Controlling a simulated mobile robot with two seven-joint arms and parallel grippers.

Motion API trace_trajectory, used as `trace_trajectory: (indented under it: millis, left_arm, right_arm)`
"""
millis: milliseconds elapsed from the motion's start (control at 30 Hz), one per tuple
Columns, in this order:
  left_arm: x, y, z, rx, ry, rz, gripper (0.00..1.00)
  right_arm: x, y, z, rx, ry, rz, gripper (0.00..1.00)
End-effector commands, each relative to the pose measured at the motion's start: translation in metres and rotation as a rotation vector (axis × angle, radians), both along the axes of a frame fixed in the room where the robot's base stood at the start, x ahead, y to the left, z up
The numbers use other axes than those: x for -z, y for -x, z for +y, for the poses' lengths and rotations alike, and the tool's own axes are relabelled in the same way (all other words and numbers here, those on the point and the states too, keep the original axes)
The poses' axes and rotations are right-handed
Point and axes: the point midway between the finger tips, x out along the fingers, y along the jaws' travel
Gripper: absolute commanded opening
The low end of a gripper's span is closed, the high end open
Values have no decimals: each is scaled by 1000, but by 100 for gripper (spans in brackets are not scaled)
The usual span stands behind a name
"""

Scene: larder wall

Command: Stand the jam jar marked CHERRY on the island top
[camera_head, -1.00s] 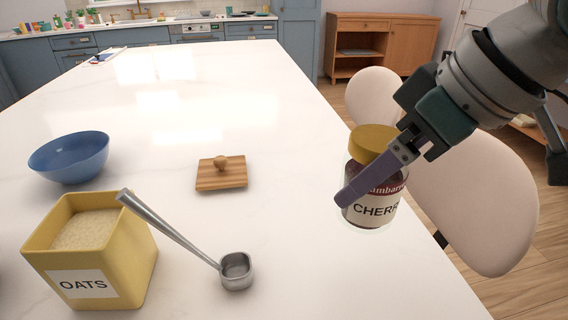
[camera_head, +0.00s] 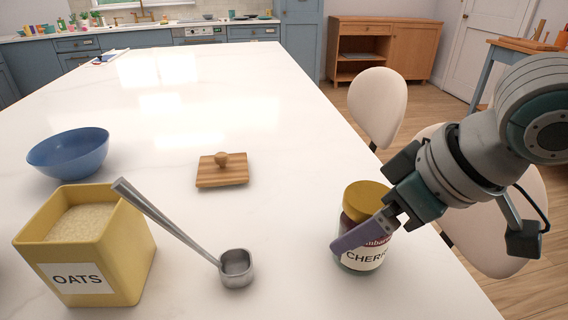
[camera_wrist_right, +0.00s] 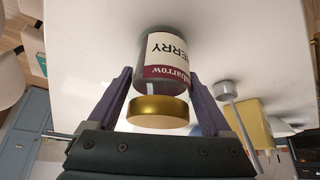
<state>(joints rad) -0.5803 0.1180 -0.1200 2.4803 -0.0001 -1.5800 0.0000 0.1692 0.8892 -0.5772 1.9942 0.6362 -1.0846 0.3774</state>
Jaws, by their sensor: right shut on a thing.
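The jam jar marked CHERRY (camera_head: 362,257) has a gold lid and a white and dark red label. It is upright at the right side of the white island top (camera_head: 270,225). My right gripper (camera_head: 362,236) is shut on the jar, with purple fingers on either side of it. The jar's base looks at or very near the island top; contact is not clear. In the right wrist view the jar (camera_wrist_right: 165,62) sits between both fingers. My left gripper is not in view.
A yellow OATS box (camera_head: 85,245), a metal scoop (camera_head: 236,268), a wooden lid with a knob (camera_head: 222,172) and a blue bowl (camera_head: 70,152) stand to the left. Pale chairs (camera_head: 377,103) line the right edge. The top around the jar is clear.

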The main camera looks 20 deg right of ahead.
Motion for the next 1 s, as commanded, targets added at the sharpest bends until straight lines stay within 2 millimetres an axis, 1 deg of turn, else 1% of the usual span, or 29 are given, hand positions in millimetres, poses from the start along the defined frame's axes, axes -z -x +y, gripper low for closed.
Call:
trace_trajectory:
  millis: [33,133,167,367,467,567,900,1000]
  left_arm:
    - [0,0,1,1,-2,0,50]
    - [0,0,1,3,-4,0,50]
    - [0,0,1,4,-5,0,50]
    - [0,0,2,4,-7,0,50]
    - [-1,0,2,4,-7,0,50]
    - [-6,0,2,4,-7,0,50]
    - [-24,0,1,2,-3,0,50]
    - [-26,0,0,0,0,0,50]
  right_arm:
    - [1,0,0,0,0,1,87]
    - [1,0,0,0,0,1,98]
    - [1,0,0,0,0,1,100]
    - [0,0,0,0,0,1,100]
    - [-5,1,0,0,0,0,100]
    - [-17,7,-3,-1,3,1,100]
    - [-85,44,-16,-4,7,2,100]
    - [-95,50,-20,1,5,1,100]
